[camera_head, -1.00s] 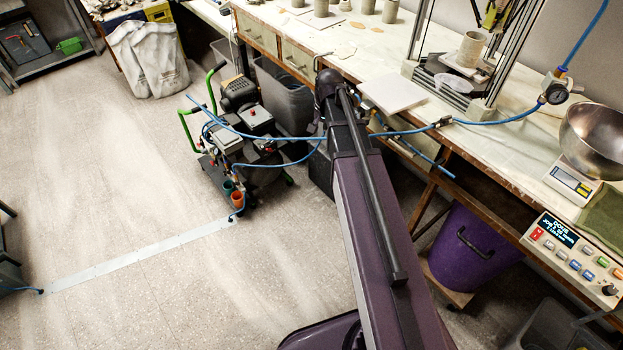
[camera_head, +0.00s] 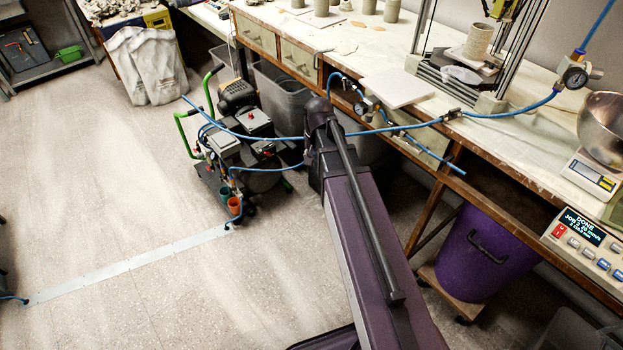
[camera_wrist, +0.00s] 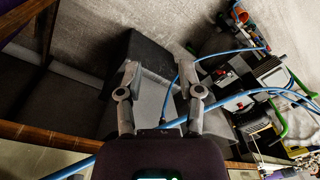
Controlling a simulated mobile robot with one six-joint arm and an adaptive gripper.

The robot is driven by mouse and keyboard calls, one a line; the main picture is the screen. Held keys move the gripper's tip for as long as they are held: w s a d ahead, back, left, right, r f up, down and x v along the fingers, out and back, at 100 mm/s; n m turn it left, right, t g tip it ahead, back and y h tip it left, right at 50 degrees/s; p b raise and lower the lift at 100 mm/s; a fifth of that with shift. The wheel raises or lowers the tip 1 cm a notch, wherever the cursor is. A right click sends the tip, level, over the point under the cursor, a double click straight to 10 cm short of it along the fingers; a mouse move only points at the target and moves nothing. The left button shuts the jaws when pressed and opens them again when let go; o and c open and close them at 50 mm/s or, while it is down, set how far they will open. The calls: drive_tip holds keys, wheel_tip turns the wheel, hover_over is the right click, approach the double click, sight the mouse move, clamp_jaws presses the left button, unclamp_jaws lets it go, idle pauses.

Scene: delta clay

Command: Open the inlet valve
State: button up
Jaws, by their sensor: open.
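No part is clearly marked as the inlet valve, and I cannot tell which fitting it is. In the head view a small dark fitting (camera_head: 451,114) sits in the blue hose (camera_head: 500,113) at the bench's front edge. A round gauge with fittings (camera_head: 367,105) hangs at the bench front just right of my arm. Another gauge (camera_head: 575,77) stands above the bench at the right. My gripper (camera_wrist: 158,68) is open and empty in the wrist view, with blue hose passing behind and beside its fingers. In the head view my arm hides it.
A wheeled compressor (camera_head: 240,135) with green handles stands on the floor left of my arm, with hoses running from it. The workbench (camera_head: 470,137) fills the right side, with a purple bin (camera_head: 480,255) below. The floor at left (camera_head: 110,180) is mostly clear.

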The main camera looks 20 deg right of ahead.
drive_tip(key=shift+n, duration=0.6)
drive_tip(key=shift+s+a+f+b, duration=0.35)
drive_tip(key=shift+f+b, duration=0.15)
drive_tip(key=shift+f, duration=0.15)
drive_tip(key=shift+s+a+f+b, duration=0.2)
drive_tip(key=shift+s+f+b, duration=0.1)
drive_tip(key=shift+f+b, duration=0.3)
drive_tip(key=shift+s+a+f+b, duration=0.35)
drive_tip(key=shift+f+b, duration=0.1)
drive_tip(key=shift+f, duration=0.2)
drive_tip(key=shift+s+a, duration=0.15)
drive_tip(key=shift+s, duration=0.1)
drive_tip(key=c, duration=0.6)
drive_tip(key=s+a+n, duration=0.1)
drive_tip(key=s, duration=0.1)
drive_tip(key=s+a+n, duration=0.2)
drive_tip(key=s, duration=0.1)
drive_tip(key=s+a+n, duration=0.1)
drive_tip(key=s+a, duration=0.1)
drive_tip(key=s, duration=0.1)
drive_tip(key=shift+s+a+n+g, duration=0.15)
drive_tip(key=shift+n+g, duration=0.15)
clamp_jaws()
drive_tip(key=shift+s, duration=0.15)
